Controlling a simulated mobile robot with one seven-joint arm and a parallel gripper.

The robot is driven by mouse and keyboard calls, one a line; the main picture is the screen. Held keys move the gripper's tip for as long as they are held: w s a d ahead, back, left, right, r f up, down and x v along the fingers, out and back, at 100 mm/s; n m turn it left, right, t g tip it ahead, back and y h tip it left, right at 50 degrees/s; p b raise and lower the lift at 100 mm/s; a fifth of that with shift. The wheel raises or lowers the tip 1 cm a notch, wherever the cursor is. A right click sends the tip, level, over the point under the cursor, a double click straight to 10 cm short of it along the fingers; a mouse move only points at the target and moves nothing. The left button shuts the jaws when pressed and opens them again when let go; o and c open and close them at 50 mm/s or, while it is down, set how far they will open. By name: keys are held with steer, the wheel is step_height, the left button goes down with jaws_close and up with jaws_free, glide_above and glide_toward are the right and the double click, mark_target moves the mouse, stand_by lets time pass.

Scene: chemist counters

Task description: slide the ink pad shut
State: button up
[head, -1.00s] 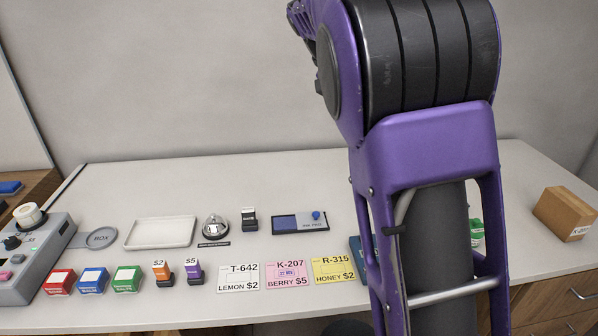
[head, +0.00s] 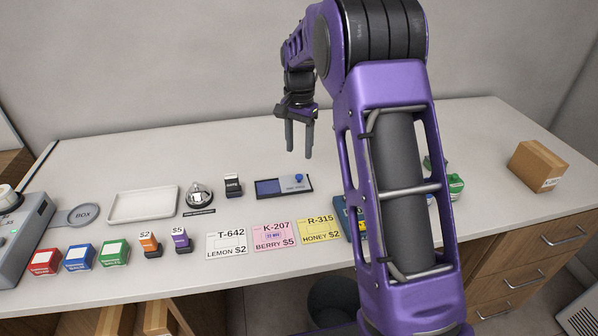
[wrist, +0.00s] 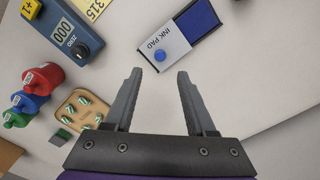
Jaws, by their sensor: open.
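The ink pad (head: 270,188) lies on the counter behind the label cards. Its dark blue pad is exposed on the left, and a grey lid with a blue knob (head: 299,178) covers the right part. In the wrist view the lid (wrist: 166,42), marked INK PAD, lies just beyond my fingertips, with the exposed blue pad (wrist: 199,17) farther up and right. My gripper (head: 299,154) points down, open and empty, above the counter behind the ink pad's right side. Its two fingers (wrist: 159,76) are apart, and the knob (wrist: 160,57) appears between and beyond their tips.
A T-642 card (head: 226,243) and two more lie in front. A bell (head: 199,194), black stamp (head: 233,186) and white tray (head: 143,205) stand left. A blue counter (wrist: 72,35), bottles (wrist: 42,77) and a wooden tray (wrist: 70,121) sit nearby. A cardboard box (head: 538,165) stands right.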

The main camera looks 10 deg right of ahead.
mark_target(298, 176)
step_height(298, 176, down, 8)
steer(key=shift+f, duration=0.1)
steer(key=shift+c, duration=0.2)
jaws_close()
steer(key=shift+a, duration=0.15)
stand_by(1.3)
